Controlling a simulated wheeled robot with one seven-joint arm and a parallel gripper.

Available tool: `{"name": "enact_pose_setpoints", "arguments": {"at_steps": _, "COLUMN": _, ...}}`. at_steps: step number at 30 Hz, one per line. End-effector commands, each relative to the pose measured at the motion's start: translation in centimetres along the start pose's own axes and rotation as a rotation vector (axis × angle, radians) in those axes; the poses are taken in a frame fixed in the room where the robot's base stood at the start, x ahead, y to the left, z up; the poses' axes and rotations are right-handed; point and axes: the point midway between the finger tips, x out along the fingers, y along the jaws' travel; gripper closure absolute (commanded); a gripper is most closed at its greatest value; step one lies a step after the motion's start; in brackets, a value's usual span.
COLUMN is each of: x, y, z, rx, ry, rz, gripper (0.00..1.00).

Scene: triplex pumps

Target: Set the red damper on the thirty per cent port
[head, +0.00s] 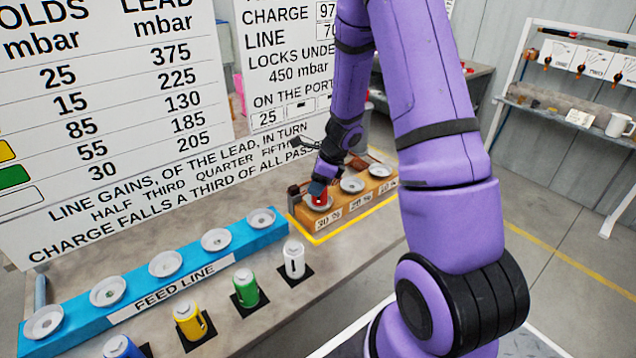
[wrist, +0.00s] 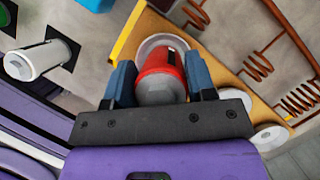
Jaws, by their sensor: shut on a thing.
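The red damper (head: 319,199) is between the blue fingers of my gripper (head: 318,192), which is shut on it. It also shows in the wrist view (wrist: 162,62), with its grey end towards the camera. It is at the white dish (head: 308,206) of the port labelled 30 %, at the left end of the orange block (head: 338,221). In the wrist view the dish (wrist: 150,44) shows just beyond the damper. I cannot tell whether the damper touches the dish. Two other dishes (head: 352,185) (head: 380,170) on the block are empty.
A blue feed line block (head: 185,268) with several white dishes lies to the left. White (head: 293,260), green (head: 246,288), yellow (head: 189,322) and blue (head: 120,347) dampers stand on the bench before it. Large sign boards (head: 110,110) rise behind. Copper coils (wrist: 285,40) lie beside the orange block.

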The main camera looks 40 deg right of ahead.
Motion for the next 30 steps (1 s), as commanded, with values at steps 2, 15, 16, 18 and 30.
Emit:
{"name": "enact_pose_setpoints", "arguments": {"at_steps": 2, "x": 0.2, "y": 0.0, "z": -0.1, "rx": 0.0, "ry": 0.0, "rz": 0.001, "gripper": 0.47}}
{"name": "enact_pose_setpoints", "arguments": {"at_steps": 15, "x": -0.1, "y": 0.0, "z": 0.0, "rx": 0.0, "ry": 0.0, "rz": -0.001, "gripper": 0.24}}
{"name": "enact_pose_setpoints", "arguments": {"at_steps": 16, "x": -0.3, "y": 0.0, "z": 0.1, "rx": 0.001, "ry": 0.0, "rz": -0.001, "gripper": 0.24}}
{"name": "enact_pose_setpoints", "arguments": {"at_steps": 18, "x": -1.0, "y": -0.1, "z": 0.1, "rx": -0.001, "ry": -0.001, "rz": -0.003, "gripper": 0.24}}
{"name": "enact_pose_setpoints", "arguments": {"at_steps": 30, "x": -8.2, "y": -0.1, "z": 0.1, "rx": -0.001, "ry": -0.002, "rz": -0.004, "gripper": 0.24}}
